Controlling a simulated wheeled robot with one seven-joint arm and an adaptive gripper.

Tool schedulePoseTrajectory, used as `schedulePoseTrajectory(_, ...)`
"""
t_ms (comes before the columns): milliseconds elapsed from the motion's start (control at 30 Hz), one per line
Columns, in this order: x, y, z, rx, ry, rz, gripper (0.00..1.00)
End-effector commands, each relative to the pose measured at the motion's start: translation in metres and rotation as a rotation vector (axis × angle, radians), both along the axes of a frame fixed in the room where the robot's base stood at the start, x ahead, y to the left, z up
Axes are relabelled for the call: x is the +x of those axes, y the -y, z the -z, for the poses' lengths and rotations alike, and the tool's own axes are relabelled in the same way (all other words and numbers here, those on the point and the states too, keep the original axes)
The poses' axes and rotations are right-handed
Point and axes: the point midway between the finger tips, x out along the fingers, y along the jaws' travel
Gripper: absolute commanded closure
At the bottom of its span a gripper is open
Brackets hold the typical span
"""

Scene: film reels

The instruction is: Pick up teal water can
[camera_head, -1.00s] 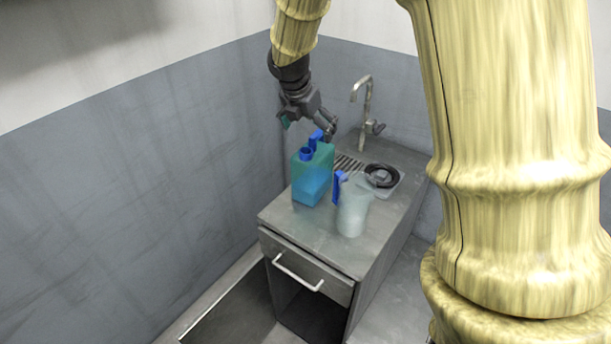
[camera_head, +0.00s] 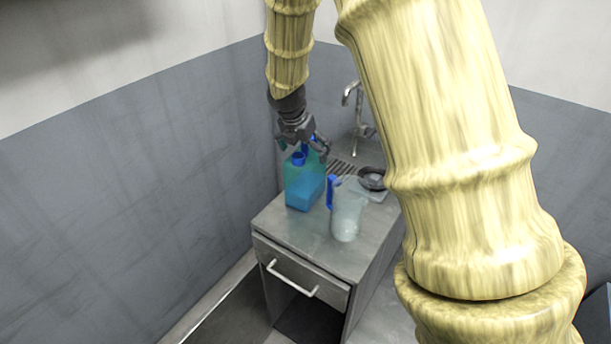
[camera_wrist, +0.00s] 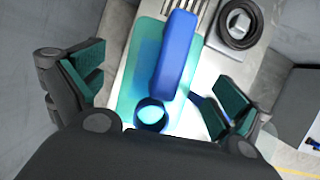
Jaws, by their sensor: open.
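The teal water can (camera_head: 304,188) stands upright on the metal counter, a see-through teal body with a blue cap and blue handle. In the wrist view its blue handle (camera_wrist: 176,54) and round blue cap (camera_wrist: 152,114) lie between the fingers. My gripper (camera_head: 303,147) is open, right above the can's top, pointing down. In the wrist view my gripper (camera_wrist: 158,88) has one teal-padded finger on each side of the handle, both apart from it. The can's lower body is hidden from the wrist camera.
A clear pitcher (camera_head: 348,214) with a blue handle stands close to the can's right. Behind are a tap (camera_head: 357,118), a drain grate and a dark coiled item (camera_head: 371,178) by the sink. The cabinet (camera_head: 305,238) has clear counter at its front; a grey wall is left.

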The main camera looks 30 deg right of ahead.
Motion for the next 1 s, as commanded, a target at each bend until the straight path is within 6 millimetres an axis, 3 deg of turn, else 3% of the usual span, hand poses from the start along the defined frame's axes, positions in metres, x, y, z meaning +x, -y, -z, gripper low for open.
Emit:
schedulePoseTrajectory(300,0.005,0.013,0.029,-0.001,-0.002,0.000,0.00)
schedulePoseTrajectory(667,0.006,0.015,0.034,0.000,0.001,0.000,0.00)
schedulePoseTrajectory(1000,0.006,0.015,0.034,-0.001,0.000,-0.001,0.58)
